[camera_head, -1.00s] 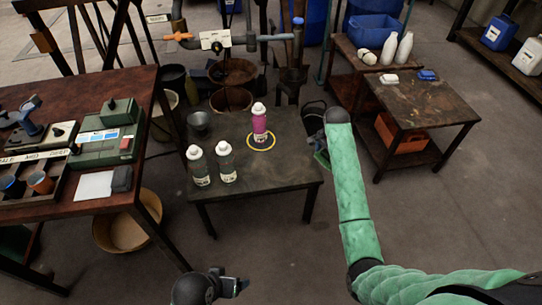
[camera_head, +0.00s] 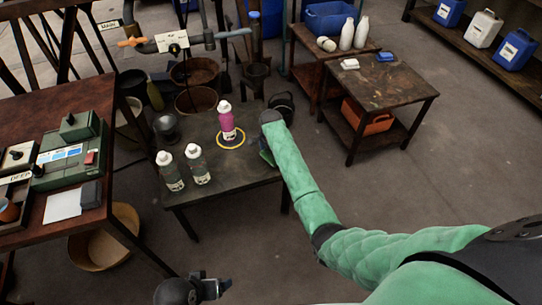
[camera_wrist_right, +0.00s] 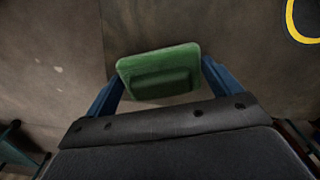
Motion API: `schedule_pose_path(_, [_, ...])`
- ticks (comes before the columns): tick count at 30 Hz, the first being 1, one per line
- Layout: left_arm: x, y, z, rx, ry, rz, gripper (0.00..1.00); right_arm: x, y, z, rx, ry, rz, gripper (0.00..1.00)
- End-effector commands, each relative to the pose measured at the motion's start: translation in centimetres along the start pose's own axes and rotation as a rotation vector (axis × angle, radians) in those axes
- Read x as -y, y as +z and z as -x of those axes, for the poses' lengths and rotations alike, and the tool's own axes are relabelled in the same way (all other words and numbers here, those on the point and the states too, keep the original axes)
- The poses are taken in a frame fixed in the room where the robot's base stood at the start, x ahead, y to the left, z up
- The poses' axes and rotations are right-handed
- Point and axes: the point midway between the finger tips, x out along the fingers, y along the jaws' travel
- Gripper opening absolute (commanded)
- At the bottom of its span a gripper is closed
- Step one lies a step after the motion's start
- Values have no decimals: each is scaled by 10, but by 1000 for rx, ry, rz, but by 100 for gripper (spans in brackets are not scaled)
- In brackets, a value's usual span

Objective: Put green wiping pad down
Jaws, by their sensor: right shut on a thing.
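The green wiping pad (camera_wrist_right: 160,72) is held between the two blue fingers of my right gripper (camera_wrist_right: 162,82) in the right wrist view. In the head view my right gripper (camera_head: 267,157) is at the right edge of the low dark table (camera_head: 215,182), right of the yellow ring (camera_head: 231,146). The arm hides most of the pad there. I cannot tell whether the pad touches the tabletop. My left gripper (camera_head: 214,287) is at the bottom of the head view, away from the table; its jaw opening is unclear.
A pink bottle (camera_head: 227,124) stands in the yellow ring. Two grey-green bottles (camera_head: 198,168) stand at the table's front left, and a dark pot (camera_head: 166,129) behind them. A brown bench (camera_head: 70,120) is at left. A side table (camera_head: 400,95) stands at right, with open floor before it.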

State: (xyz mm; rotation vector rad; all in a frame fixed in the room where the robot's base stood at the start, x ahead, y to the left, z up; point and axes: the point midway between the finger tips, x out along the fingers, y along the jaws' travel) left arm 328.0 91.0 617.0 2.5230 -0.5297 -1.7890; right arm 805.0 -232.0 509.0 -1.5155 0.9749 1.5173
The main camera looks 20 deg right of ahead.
Motion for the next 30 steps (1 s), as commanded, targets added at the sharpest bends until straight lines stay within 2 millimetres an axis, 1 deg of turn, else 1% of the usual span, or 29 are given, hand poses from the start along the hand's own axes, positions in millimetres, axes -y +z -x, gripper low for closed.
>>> schedule_pose_path(1, [0, 0, 2, 2, -1, 0, 79, 0, 0, -7, 0, 1, 0, 72])
schedule_pose_path(4, [1, 0, 4, 7, -3, 0, 79, 0, 0, -16, 0, 0, 0, 72])
schedule_pose_path(15, [1, -3, 7, 2, -4, 2, 79, 0, 0, -20, 0, 0, -1, 72])
schedule_pose_path(16, [1, -3, 6, 2, -4, 2, 79, 0, 0, -21, 0, 0, -1, 94])
schedule_pose_path(17, [1, -2, 6, 3, -4, 2, 79, 0, 0, -21, 0, 0, -1, 100])
schedule_pose_path(26, [2, -1, 3, 5, -4, 3, 79, 0, -1, -18, -1, -1, -1, 100])
schedule_pose_path(30, [1, -2, 2, 3, -4, 3, 79, 0, 0, -4, -1, -2, 0, 100])
